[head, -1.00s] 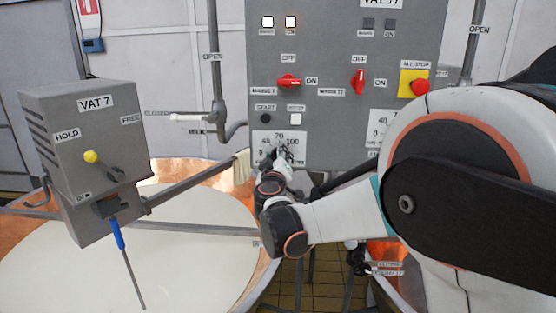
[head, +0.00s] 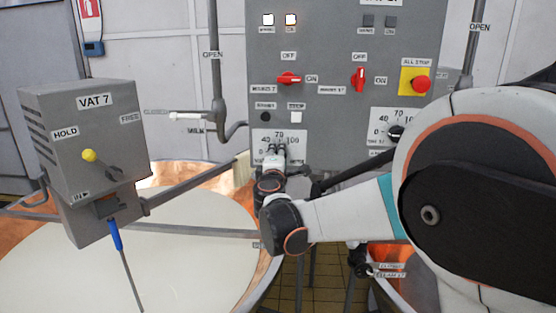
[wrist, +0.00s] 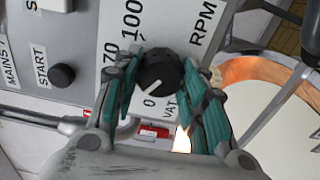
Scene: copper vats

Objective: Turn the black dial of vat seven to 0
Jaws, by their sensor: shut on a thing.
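The black dial (wrist: 158,70) of vat seven sits on a white scale plate (head: 268,136) on the grey panel. In the wrist view my gripper (wrist: 160,85) has its teal fingers on both sides of the dial and is shut on it. The dial's white mark points to the lower left of that view, close to the 0; 70 and 100 also show, while 40 is hidden by a finger. In the head view my gripper (head: 276,157) covers the dial.
A black START button (wrist: 62,76) lies near the fingers. Red switches (head: 289,79) and a red ALL STOP button (head: 420,84) are higher on the panel. A second dial (head: 396,132) is to the right. The VAT 7 box (head: 85,150) stands left over a copper vat.

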